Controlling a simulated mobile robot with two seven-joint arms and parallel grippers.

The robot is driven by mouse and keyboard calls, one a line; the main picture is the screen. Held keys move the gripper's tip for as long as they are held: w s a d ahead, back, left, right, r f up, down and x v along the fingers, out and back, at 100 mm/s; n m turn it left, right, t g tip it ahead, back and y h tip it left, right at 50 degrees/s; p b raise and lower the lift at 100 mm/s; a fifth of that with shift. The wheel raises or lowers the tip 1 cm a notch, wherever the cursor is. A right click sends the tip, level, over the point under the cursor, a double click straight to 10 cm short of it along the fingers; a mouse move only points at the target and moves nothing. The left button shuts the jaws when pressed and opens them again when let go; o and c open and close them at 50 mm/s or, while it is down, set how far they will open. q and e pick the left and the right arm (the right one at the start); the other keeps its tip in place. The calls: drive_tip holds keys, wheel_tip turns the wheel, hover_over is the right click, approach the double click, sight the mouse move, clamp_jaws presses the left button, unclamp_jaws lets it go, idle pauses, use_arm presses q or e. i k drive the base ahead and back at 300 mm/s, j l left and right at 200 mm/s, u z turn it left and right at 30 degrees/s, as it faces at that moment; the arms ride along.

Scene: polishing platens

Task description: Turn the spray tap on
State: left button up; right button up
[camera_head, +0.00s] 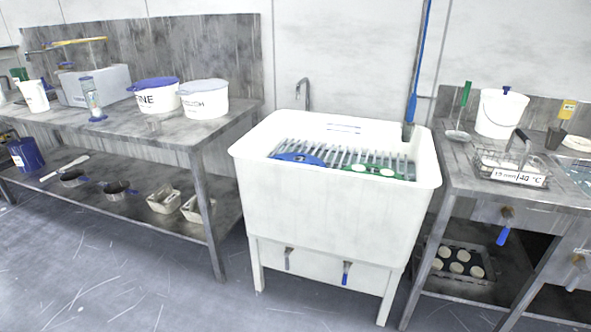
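A white sink (320,222) on legs stands in the middle, with a slatted rack (345,158) inside. A grey curved spout (306,92) rises behind its back left edge. Two small levers hang down on the sink's lower front: a grey one (288,259) on the left and a blue-handled one (346,273) on the right. I cannot tell which of these belongs to the spray tap, and no water is visible. Neither gripper is in view.
A steel bench (190,130) with tubs and a lower shelf stands left. A blue pole (418,65) stands at the sink's back right. The front floor is clear.

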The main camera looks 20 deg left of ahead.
sight(505, 232)
drive_tip(key=i+z, duration=0.25)
drive_tip(key=z, duration=0.15)
drive_tip(key=i+j+z, duration=0.1)
drive_tip(key=z, duration=0.25)
drive_tip(key=i+j, duration=0.05)
drive_tip(key=i, duration=0.05)
